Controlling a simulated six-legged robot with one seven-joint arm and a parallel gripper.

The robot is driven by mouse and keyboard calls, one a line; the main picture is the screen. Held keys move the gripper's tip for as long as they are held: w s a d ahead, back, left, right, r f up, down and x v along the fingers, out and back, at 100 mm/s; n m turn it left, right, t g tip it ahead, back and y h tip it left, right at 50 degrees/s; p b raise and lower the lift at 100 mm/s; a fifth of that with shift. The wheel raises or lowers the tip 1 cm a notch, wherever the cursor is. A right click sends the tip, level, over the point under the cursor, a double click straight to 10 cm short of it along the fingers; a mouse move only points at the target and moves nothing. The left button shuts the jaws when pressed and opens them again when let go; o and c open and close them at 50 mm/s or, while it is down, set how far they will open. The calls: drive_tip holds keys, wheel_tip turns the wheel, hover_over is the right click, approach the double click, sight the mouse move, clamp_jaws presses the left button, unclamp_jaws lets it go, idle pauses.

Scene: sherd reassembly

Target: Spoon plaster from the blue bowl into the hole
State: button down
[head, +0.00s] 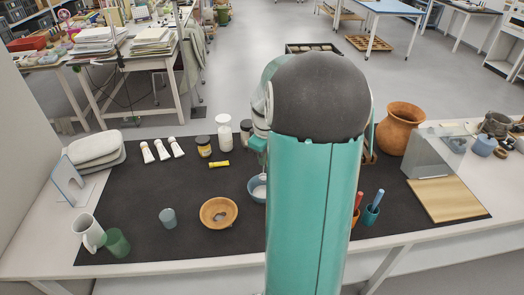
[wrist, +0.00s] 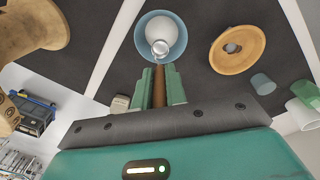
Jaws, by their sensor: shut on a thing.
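The blue bowl (wrist: 142,25) holds white plaster (wrist: 160,27). In the head view the blue bowl (head: 254,192) shows partly, left of my arm, which hides the rest. My gripper (wrist: 161,88) is shut on the brown handle of a spoon (wrist: 159,80). The spoon's metal head (wrist: 160,47) lies over the plaster in the wrist view, near the bowl's rim; I cannot tell whether it touches the plaster. An orange-brown clay pot (head: 400,125) stands right of my arm in the head view. I cannot make out a hole in either view.
A wooden bowl (head: 205,218) with a small piece in it, a blue-grey cup (head: 167,217), a green cup (head: 117,242) and a white mug (head: 84,230) stand to the left. A clear panel (head: 430,160) stands right. The mat's left middle is clear.

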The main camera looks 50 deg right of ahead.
sight(264, 178)
drive_tip(key=shift+f, duration=4.35)
drive_tip(key=shift+r, duration=0.15)
drive_tip(key=shift+s+a+r, duration=0.1)
drive_tip(key=shift+r, duration=2.25)
drive_tip(key=shift+s+a+r, duration=0.1)
drive_tip(key=shift+r, duration=2.25)
drive_tip(key=shift+s+d, duration=0.1)
drive_tip(key=shift+d, duration=0.2)
